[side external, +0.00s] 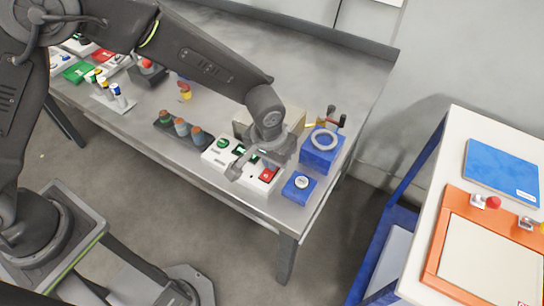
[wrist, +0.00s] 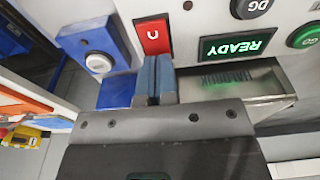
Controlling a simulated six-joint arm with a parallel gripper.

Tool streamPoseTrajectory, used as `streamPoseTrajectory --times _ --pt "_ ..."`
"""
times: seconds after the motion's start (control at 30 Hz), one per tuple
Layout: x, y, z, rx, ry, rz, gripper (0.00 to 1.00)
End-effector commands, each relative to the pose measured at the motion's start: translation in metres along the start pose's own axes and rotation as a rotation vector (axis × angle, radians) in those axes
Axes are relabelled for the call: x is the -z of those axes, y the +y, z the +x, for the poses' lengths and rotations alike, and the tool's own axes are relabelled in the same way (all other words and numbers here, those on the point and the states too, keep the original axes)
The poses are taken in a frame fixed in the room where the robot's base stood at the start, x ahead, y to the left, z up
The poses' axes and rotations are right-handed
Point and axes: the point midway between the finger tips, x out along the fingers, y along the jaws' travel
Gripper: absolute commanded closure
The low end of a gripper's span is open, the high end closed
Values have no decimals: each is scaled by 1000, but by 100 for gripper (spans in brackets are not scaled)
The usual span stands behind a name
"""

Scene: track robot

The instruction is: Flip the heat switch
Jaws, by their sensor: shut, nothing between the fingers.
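A red rocker switch (wrist: 153,36) with a white mark sits on a white panel (wrist: 184,30) in the wrist view. It also shows as a red patch on the panel's right part in the side external view (side external: 267,175). No heat label is readable. My gripper (wrist: 156,58) is shut and empty, its blue-grey fingertips together just below the red switch in the wrist view. I cannot tell whether they touch it. In the side external view my gripper (side external: 269,164) is over the panel's right end and hides part of it.
A lit READY display (wrist: 236,47) and green buttons (wrist: 305,36) are beside the switch. A blue box with a white round button (wrist: 98,63) stands close by. A blue box with a grey ring (side external: 323,139) is behind. Several other control boxes stand farther left on the metal table (side external: 322,75).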

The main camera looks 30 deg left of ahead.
Motion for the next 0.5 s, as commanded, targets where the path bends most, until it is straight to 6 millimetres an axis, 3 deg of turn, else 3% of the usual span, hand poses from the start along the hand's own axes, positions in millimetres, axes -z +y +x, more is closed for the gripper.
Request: streamPoseTrajectory --times 0.1,0.5 --pt "2 0 8 1 -6 0 100" --pt "-5 -1 8 5 -10 2 100"
